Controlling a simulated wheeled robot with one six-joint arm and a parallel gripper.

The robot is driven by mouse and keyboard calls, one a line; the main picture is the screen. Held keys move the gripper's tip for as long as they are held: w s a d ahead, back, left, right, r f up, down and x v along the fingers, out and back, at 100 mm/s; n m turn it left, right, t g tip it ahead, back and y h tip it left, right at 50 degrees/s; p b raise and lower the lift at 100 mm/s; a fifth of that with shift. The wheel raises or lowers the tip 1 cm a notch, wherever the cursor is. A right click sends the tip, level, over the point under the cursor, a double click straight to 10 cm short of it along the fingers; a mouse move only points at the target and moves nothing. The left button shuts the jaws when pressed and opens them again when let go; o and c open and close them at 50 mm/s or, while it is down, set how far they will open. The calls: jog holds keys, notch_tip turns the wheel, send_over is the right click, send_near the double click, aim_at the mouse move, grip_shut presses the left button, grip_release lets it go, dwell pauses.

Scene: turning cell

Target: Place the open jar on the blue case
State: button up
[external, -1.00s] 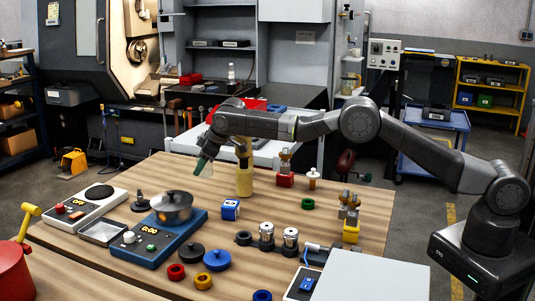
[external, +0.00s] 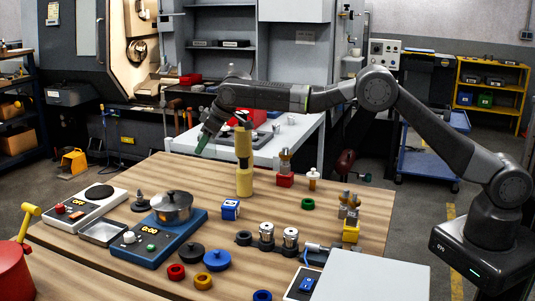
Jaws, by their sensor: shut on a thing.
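My gripper (external: 201,147) is above the far left part of the wooden table, pointing down and to the left. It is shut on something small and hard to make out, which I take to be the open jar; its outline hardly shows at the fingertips.
A yellow post (external: 244,180) stands upright right of my gripper. A steel pot (external: 172,206) sits on a blue scale (external: 152,256) below. Bare wood lies under my gripper.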

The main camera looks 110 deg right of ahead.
jog(key=m+b, duration=0.1)
jog(key=b, duration=0.2)
send_over(227, 203)
notch_tip(227, 203, down, 2)
jog(key=shift+m, duration=0.3)
jog(key=shift+d+f+p, duration=0.1)
jog(key=shift+f+p, duration=0.85)
jog(key=shift+f, duration=4.45)
jog(key=o, duration=1)
jog(key=shift+r, duration=0.15)
jog(key=shift+r, duration=0.2)
jog(key=b+v, duration=0.2)
jog(key=v, duration=0.9)
jog(key=shift+s+r, duration=0.25)
jog(key=shift+r, duration=0.05)
jog(key=shift+f, duration=0.1)
